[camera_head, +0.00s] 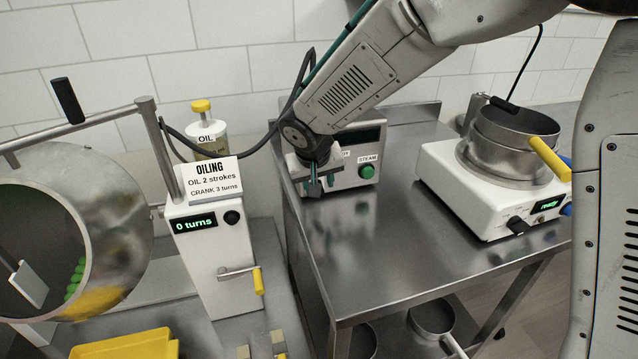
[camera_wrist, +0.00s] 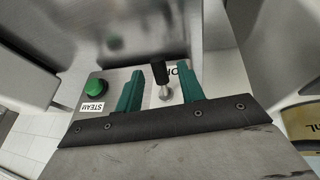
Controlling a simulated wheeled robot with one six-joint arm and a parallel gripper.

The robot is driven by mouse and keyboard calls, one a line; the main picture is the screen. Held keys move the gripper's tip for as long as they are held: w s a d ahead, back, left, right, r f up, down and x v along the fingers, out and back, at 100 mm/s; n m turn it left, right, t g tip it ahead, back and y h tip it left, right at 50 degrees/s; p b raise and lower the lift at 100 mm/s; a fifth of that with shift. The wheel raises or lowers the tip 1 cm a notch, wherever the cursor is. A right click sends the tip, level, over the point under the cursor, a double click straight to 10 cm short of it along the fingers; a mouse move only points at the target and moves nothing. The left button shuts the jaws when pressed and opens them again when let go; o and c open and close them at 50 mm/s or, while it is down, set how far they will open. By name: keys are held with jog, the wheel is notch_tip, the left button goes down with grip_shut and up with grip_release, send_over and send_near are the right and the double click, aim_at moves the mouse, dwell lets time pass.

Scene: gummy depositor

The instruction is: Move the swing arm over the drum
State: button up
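The drum (camera_head: 118,215) is a shiny metal vessel at the left, open toward me, with green pieces, something yellow and a pale paddle inside. A metal tube with a black upright handle (camera_head: 67,101) runs from a post (camera_head: 163,150) leftward above the drum; it looks like the swing arm. My gripper (camera_head: 318,184) is right of the drum, in front of the steam box (camera_head: 350,180). In the wrist view my gripper (camera_wrist: 161,92) is open and empty. A small black-tipped lever (camera_wrist: 159,70) shows between its fingers; I cannot tell whether they touch it.
The oiling unit (camera_head: 222,260) reads "0 turns" and has a yellow-handled crank (camera_head: 257,280). An oil bottle (camera_head: 207,125) stands behind it. A metal pan on a white machine (camera_head: 465,190) is at the right. The steel table (camera_head: 400,250) is clear in front. A yellow tray (camera_head: 125,345) is low left.

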jog(key=shift+w+f, duration=0.15)
jog(key=shift+f, duration=0.15)
grip_shut()
jog(key=shift+w+r+g+h, duration=0.15)
jog(key=shift+r+g+h, duration=0.35)
jog(key=shift+g, duration=0.9)
jog(key=shift+r, duration=0.1)
grip_release()
jog(key=v, duration=0.7)
jog(key=shift+r, duration=0.4)
